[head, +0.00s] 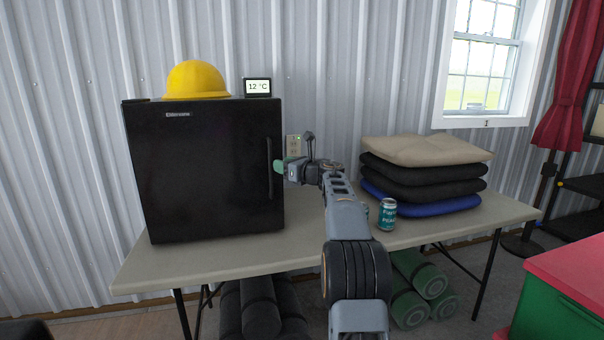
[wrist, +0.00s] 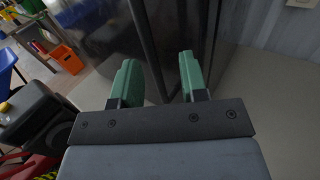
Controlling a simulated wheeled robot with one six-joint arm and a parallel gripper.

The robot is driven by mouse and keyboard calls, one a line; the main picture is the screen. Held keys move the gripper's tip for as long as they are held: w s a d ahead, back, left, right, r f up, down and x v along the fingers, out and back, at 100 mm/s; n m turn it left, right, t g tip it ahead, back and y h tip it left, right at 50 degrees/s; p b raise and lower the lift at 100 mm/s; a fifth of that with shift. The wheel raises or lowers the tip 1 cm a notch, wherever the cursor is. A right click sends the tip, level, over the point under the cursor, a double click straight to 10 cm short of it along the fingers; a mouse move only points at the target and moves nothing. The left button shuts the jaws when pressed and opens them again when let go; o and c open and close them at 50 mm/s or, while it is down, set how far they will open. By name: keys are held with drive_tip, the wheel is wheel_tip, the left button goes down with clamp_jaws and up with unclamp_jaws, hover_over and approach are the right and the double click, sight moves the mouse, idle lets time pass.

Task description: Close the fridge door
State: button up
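The black fridge (head: 200,180) stands on the table's left part. Its front door, with a vertical handle (head: 269,168) near the right edge, looks flush or nearly flush with the body; I cannot tell if a small gap is left. My gripper (head: 281,167) is at the door's right edge, beside the handle at mid-height. In the wrist view its two green fingers (wrist: 158,62) are apart, with nothing clearly held between them. The fridge's dark front and side (wrist: 222,42) rise just beyond the fingertips. Whether the fingers touch the door is unclear.
A yellow hard hat (head: 197,80) and a small display (head: 257,87) reading 12 °C sit on the fridge. On the table (head: 225,257), a teal can (head: 387,214) and a stack of folded cushions (head: 425,175) stand to the right of my arm. A wall outlet (head: 293,145) is behind my gripper.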

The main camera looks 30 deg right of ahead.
drive_tip(key=v, duration=0.8)
drive_tip(key=shift+s+b, duration=0.3)
drive_tip(key=shift+s, duration=0.05)
drive_tip(key=shift+d+r, duration=0.1)
drive_tip(key=s+a+r+m+h+p, duration=0.2)
drive_tip(key=a+r+m+h+p, duration=0.35)
drive_tip(key=m, duration=0.55)
drive_tip(key=s+a+r+m+h+p, duration=0.1)
drive_tip(key=a+r+m+h+p, duration=0.25)
drive_tip(key=r+m+p, duration=0.55)
drive_tip(key=s+a+f+m+g+y+p, duration=0.1)
drive_tip(key=s+a+f+m+g+p, duration=0.2)
drive_tip(key=s, duration=0.5)
drive_tip(key=s+a+f+m+g+y+p, duration=0.1)
drive_tip(key=s+a+f+m+g+p, duration=0.3)
drive_tip(key=s+a+f+m+g, duration=0.2)
drive_tip(key=s+a+f+m+g+y+p, duration=0.1)
drive_tip(key=s+a+f+m+g+p, duration=0.3)
drive_tip(key=s+a+m, duration=0.4)
drive_tip(key=s+f+m, duration=0.1)
drive_tip(key=s+m, duration=0.1)
drive_tip(key=s, duration=0.2)
drive_tip(key=shift+a+y, duration=0.25)
drive_tip(key=shift+y, duration=0.15)
